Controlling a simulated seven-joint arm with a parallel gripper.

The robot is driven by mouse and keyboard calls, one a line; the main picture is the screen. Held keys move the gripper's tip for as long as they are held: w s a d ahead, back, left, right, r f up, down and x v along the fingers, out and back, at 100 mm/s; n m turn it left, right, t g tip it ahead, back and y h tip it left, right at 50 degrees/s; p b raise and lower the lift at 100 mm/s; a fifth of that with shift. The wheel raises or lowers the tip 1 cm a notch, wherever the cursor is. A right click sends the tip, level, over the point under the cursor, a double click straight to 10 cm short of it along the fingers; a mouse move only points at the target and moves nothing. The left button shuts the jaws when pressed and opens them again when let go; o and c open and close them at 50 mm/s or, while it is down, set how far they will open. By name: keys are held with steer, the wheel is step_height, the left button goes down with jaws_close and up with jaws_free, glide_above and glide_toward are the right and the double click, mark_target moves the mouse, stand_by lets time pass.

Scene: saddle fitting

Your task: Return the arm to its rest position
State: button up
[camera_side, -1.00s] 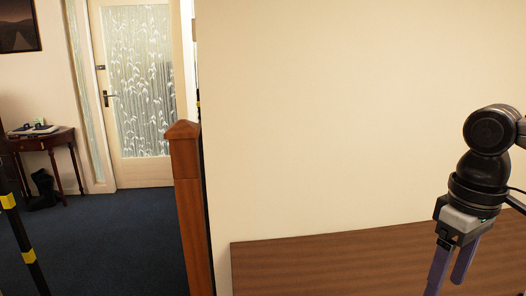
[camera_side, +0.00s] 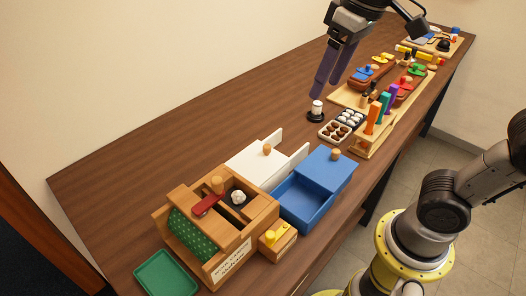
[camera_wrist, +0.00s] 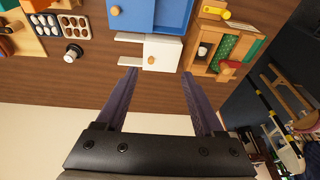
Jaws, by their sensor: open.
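My fingertips look to be above the table, touching nothing. My lower arm and yellow-ringed base stand at the right in the side view.
On the table (camera_side: 150,165) are a wooden box (camera_side: 235,245), a green tray (camera_side: 166,274), a blue drawer box (camera_side: 325,168), a chocolate tray (camera_side: 338,131) and a rack of coloured blocks (camera_side: 372,138). Boards with brown saddle-like pieces (camera_side: 374,76) lie further back. The left rear table is bare.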

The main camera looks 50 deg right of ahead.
steer(key=s+d+f+t, duration=0.2)
steer(key=s+d+f, duration=0.2)
steer(key=s+f, duration=0.4)
step_height(320, 180, down, 2)
steer(key=shift+s+d+f+t+h, duration=0.1)
steer(key=shift+s+d+t+h, duration=0.2)
steer(key=shift+s+d, duration=0.1)
stand_by(2.6)
